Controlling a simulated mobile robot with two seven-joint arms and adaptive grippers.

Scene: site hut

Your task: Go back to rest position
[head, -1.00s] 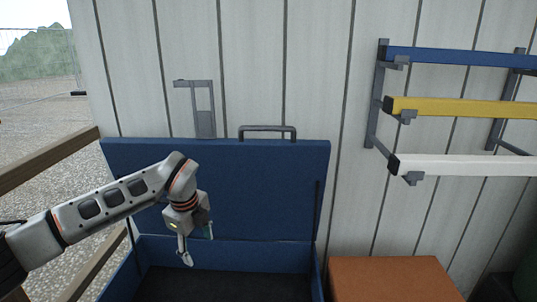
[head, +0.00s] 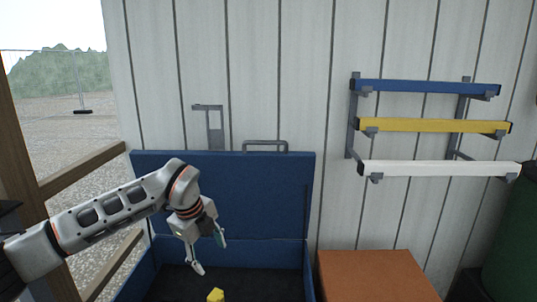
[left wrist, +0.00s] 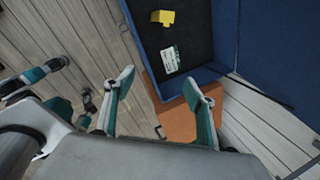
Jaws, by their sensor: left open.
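My left gripper (head: 209,256) is open with nothing between its fingers. In the head view it hangs in front of the raised lid of a blue chest, above the chest's left part. In the left wrist view its two fingers (left wrist: 160,95) are spread apart. The right gripper cannot be made out in the head view.
The blue chest (head: 305,262) stands open against the wall. A yellow block (head: 216,295) and a white label (left wrist: 169,60) lie inside. An orange-brown box (head: 375,275) is to its right. A wall rack holds blue, yellow (head: 430,125) and white bars. A wooden rail (head: 85,168) is left.

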